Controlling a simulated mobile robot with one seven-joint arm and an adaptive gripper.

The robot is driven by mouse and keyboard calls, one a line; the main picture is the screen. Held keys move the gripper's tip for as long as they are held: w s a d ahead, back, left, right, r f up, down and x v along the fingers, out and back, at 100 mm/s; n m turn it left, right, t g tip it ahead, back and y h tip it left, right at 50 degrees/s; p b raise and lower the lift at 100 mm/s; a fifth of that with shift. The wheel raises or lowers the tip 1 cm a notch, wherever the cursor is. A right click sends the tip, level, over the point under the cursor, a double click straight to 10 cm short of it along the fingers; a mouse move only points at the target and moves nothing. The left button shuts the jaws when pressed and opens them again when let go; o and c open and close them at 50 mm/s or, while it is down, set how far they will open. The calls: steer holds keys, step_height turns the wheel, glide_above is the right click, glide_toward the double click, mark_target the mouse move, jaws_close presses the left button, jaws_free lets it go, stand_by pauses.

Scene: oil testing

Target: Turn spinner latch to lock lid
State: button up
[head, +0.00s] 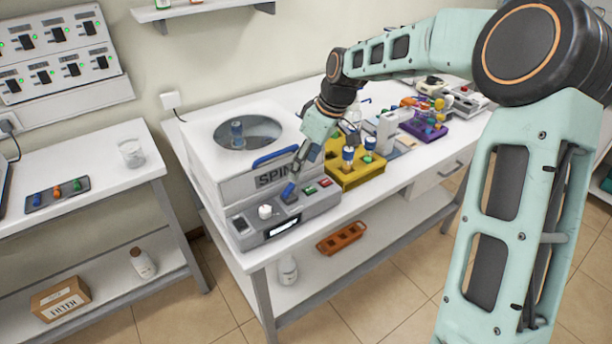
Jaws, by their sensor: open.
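The spinner (207,160) is a white box at the left end of the long table, marked SPIN on its front. Its lid (202,125) lies flat on top, with a round dark window and a blue handle (275,157) on the front edge. A blue-capped tube (237,134) shows at the window. The small blue latch (289,192) stands on the grey front panel, tilted. My gripper (296,178) is open, pointing down just above and beside the latch. Whether a finger touches it I cannot tell.
The panel also has a white knob (265,212), a display (283,227) and green and red buttons. A yellow rack (354,176) with blue-capped tubes stands close to the right of my gripper. A purple rack (424,131) is farther right. An orange rack (341,238) lies on the lower shelf.

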mark_target(289, 189)
steer(key=shift+n+y, duration=0.3)
steer(key=shift+n, duration=0.1)
steer(key=p+x, duration=0.1)
steer(key=x, duration=0.9)
steer(key=shift+w, duration=0.1)
steer(key=shift+c, duration=0.2)
steer(key=c, duration=1.1)
